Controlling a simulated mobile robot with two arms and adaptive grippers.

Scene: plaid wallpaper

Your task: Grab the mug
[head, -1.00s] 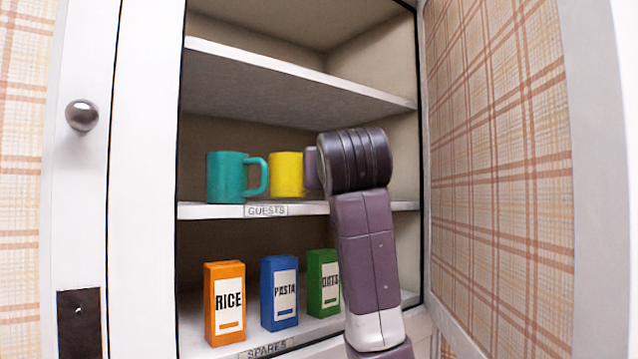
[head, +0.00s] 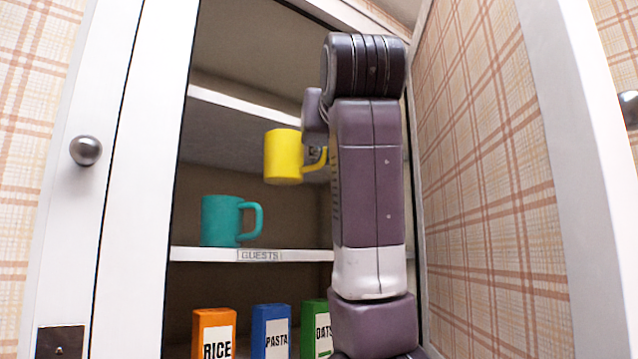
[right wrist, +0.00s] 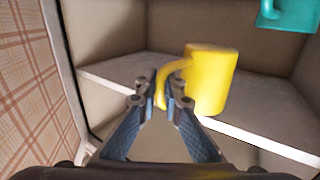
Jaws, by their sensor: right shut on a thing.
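A yellow mug (head: 283,157) hangs in the air above the middle shelf in the head view, nearly upright with its handle to the right. My right gripper (head: 318,156) is mostly hidden behind my own arm there. In the right wrist view, my right gripper (right wrist: 160,92) is shut on the handle of the yellow mug (right wrist: 211,80). A teal mug (head: 221,221) stands on the middle shelf, lower left of the yellow one, and part of it shows at the top right of the right wrist view (right wrist: 289,13). My left gripper is not in view.
The middle shelf (head: 205,254) has a "GUESTS" label. The upper shelf's edge (head: 235,104) is close above the yellow mug. Rice (head: 213,325), pasta (head: 271,320) and oats (head: 314,317) boxes stand below. A white door (head: 135,180) with a knob stands left.

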